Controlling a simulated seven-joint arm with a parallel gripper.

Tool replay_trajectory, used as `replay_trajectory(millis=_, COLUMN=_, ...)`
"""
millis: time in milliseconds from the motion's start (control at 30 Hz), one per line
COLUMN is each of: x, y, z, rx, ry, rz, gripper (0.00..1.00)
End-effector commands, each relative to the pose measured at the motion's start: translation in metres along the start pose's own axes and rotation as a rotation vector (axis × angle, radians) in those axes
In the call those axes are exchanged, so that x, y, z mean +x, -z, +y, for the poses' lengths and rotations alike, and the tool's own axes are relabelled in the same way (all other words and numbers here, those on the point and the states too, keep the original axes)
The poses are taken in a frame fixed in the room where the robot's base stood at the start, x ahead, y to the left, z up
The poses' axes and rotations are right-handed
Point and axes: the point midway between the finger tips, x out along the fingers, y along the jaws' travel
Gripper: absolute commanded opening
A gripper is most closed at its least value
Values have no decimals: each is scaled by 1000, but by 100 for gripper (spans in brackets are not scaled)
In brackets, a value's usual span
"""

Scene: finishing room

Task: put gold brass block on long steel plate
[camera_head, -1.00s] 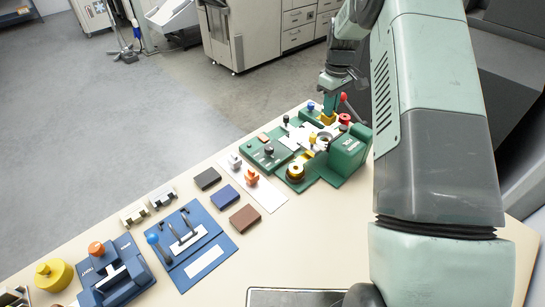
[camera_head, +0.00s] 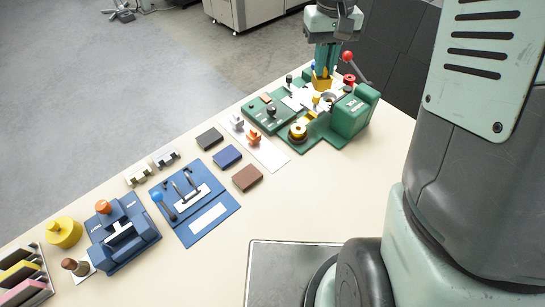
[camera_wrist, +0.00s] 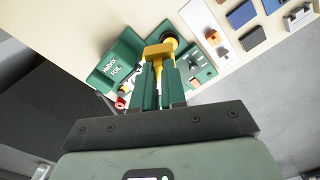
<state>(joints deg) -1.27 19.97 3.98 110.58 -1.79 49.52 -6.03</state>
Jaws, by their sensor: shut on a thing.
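My gripper (camera_head: 322,72) points down at the far end of the bench, its green fingers shut on the gold brass block (camera_head: 321,84). In the wrist view the block (camera_wrist: 158,51) shows between the fingertips (camera_wrist: 160,68). The block is over or beside the far part of the green machine; I cannot tell whether it touches anything below. A long pale strip, seemingly the long steel plate (camera_head: 270,154), lies flat left of the machine. A grey-white piece (camera_head: 237,121) and an orange piece (camera_head: 253,137) stand on it; its near end is bare.
The green machine (camera_head: 350,115), with a red-knobbed lever (camera_head: 347,56) and brass spool (camera_head: 298,132), stands close to my gripper. Black, blue and brown blocks (camera_head: 247,178) lie left of the strip. Blue fixtures (camera_head: 123,240) stand nearer.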

Motion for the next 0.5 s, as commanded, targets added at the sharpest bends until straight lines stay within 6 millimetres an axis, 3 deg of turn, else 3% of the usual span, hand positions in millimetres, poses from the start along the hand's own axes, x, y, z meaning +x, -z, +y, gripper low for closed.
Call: replay_trajectory(millis=500, x=129, y=9, z=-93, rx=-491, ry=0, rz=-5, gripper=0)
